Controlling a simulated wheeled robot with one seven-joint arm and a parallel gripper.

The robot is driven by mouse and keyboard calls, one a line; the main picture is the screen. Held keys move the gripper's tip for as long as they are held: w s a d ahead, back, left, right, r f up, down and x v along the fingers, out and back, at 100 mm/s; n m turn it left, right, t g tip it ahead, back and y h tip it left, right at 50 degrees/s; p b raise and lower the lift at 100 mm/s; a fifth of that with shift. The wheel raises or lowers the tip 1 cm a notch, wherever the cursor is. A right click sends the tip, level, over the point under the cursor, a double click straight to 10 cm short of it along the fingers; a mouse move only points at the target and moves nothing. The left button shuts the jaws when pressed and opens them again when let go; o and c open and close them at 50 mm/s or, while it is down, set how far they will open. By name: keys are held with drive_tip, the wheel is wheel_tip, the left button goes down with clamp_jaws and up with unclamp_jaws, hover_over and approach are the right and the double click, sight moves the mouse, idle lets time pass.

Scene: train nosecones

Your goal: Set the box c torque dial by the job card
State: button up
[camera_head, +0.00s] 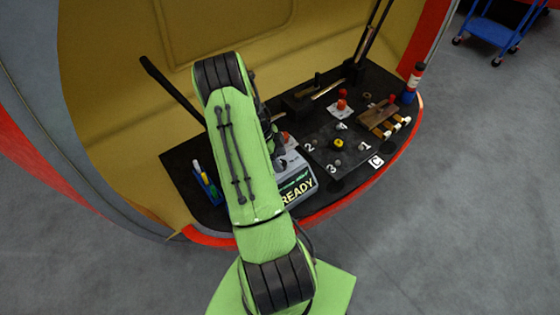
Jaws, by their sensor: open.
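A dark panel (320,160) lies on the black work surface, with white numerals 1, 2, 3 and what looks like 4 around a small yellow-and-black dial (338,143). A white label with a black C (376,161) lies at the panel's front right. The dial's exact setting is too small to read. My green arm bends over the left of the surface. My gripper (272,133) is mostly hidden behind the arm, left of the panel; it is open. I cannot make out a job card.
A grey box marked READY (297,188) stands left of the panel. A blue pen holder (208,187) is farther left.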

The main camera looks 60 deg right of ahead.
drive_tip(key=shift+s+f, duration=0.25)
drive_tip(key=shift+f, duration=0.45)
drive_tip(key=shift+c, duration=0.3)
drive_tip(key=c, duration=1)
